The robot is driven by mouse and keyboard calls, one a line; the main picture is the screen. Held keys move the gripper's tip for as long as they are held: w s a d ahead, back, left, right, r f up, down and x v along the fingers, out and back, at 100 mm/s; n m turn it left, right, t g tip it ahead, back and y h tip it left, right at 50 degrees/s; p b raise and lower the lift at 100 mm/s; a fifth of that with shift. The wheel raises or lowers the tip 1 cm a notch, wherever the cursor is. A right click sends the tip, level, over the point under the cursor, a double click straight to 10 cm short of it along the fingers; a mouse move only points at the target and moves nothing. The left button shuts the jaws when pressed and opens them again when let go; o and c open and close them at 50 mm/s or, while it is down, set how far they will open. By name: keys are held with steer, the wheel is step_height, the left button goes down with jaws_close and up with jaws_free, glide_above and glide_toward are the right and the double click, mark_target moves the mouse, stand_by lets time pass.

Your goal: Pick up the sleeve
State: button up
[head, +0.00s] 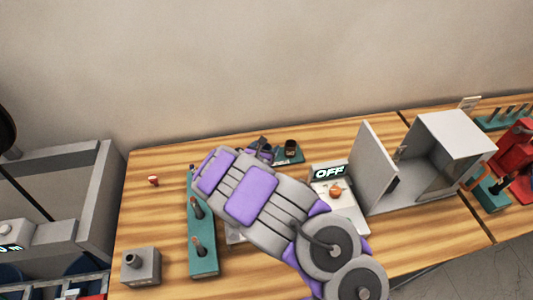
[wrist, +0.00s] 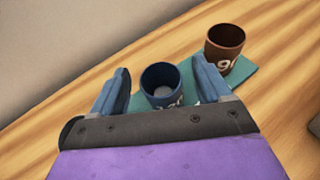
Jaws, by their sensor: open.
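A blue hollow sleeve (wrist: 161,86) with white lettering stands upright at the near end of a teal plate (wrist: 240,74) in the wrist view. A brown hollow sleeve (wrist: 225,46) with white lettering stands beyond it, to the right. My gripper (wrist: 160,70) is open, with one blue finger on each side of the blue sleeve; I cannot tell whether they touch it. In the head view my gripper (head: 262,146) is at the back of the table, left of the brown sleeve (head: 291,147). My arm hides most of the blue sleeve there.
A teal rack (head: 203,240) with upright tools stands left of my arm. A grey block (head: 140,266) is at front left, a small red part (head: 153,181) behind it. An OFF-labelled device (head: 338,190) and an open grey cabinet (head: 452,150) stand right. The back-left table is mostly clear.

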mark_target(268, 144)
steer(key=x, duration=0.3)
steer(key=shift+a+f, duration=0.25)
steer(key=shift+w+d, duration=0.2)
steer(key=shift+w, duration=0.05)
steer(key=shift+d, duration=0.1)
steer(key=shift+d, duration=0.1)
steer(key=shift+c, duration=0.7)
steer(key=shift+a, duration=0.25)
steer(key=c, duration=0.6)
steer(key=shift+d, duration=0.1)
steer(key=c, duration=0.4)
